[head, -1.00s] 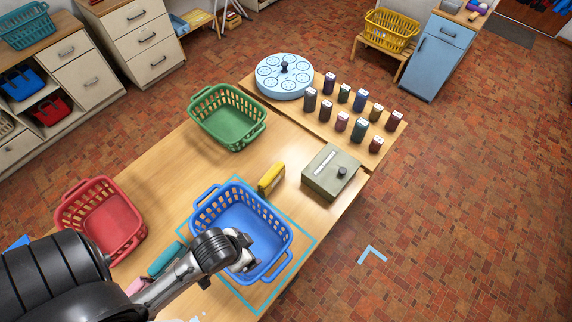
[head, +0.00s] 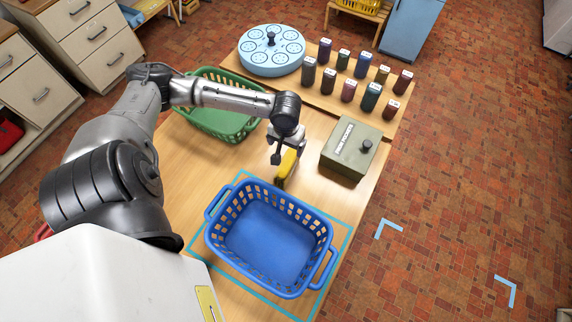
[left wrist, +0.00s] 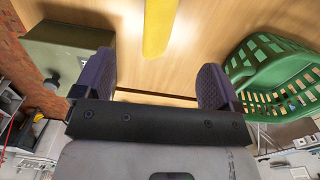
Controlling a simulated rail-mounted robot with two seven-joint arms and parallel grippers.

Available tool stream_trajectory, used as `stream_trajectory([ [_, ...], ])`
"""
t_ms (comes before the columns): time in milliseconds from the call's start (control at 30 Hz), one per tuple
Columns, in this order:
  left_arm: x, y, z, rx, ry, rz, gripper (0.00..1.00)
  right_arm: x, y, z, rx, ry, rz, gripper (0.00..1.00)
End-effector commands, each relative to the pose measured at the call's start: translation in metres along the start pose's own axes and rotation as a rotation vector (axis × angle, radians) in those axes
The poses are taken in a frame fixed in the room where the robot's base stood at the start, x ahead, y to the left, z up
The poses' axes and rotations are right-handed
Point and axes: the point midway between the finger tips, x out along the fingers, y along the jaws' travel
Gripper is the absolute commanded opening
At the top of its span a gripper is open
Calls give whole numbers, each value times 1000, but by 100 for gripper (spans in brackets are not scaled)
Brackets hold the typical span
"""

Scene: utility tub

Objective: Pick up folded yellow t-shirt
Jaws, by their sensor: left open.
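The folded yellow t-shirt (head: 285,171) stands as a narrow upright bundle on the wooden table, just behind the blue basket. My left gripper (head: 287,151) is over it, partly hiding its far upper end. In the left wrist view the yellow t-shirt (left wrist: 159,24) lies ahead of the fingers, roughly in line with the gap between them. The left gripper (left wrist: 157,75) is open there, with nothing between its fingers. Whether a finger touches the shirt cannot be told. My right gripper is not in view.
An empty blue basket (head: 318,222) sits inside a cyan outline in front of the shirt. A green-grey box (head: 345,165) stands to the right, a green basket (head: 215,124) to the left behind my arm. Several dark bottles (head: 349,90) and a round blue device (head: 271,47) stand farther back.

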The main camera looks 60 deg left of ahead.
Motion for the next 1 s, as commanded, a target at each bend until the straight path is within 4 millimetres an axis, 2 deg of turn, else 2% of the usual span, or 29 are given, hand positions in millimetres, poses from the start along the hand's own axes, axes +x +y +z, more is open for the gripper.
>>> stream_trajectory([
  [400,61,-5,-5,-34,-3,-7,89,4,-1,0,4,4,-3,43],
  [533,75,-5,-5,-34,-3,-8,89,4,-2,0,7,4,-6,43],
  [767,85,-5,-5,-32,-1,-7,89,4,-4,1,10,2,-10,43],
  [1000,114,-4,-4,-32,-2,-8,89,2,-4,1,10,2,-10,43],
])
